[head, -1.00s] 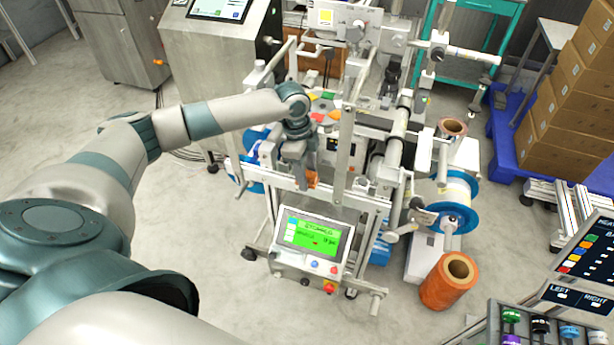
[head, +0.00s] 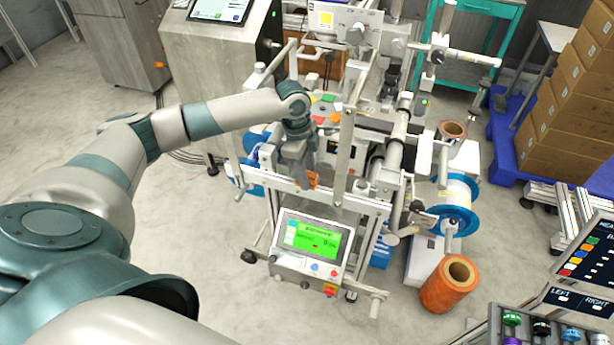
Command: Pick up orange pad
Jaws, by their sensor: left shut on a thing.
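My left arm reaches in from the left over the machine in the middle of the head view. My left gripper (head: 306,178) points down just behind the machine's front bar. It is shut on the orange pad (head: 313,180), a small orange piece showing at the fingertips. Most of the pad is hidden by the fingers and the bar, so I cannot tell whether it touches anything below. My right gripper is out of view.
The machine's control panel (head: 311,243) with a green screen stands in front of the gripper. Upright metal posts (head: 345,150) rise close to its right. Several coloured pads (head: 325,108) lie behind it. An orange roll (head: 449,284) stands on the floor at right.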

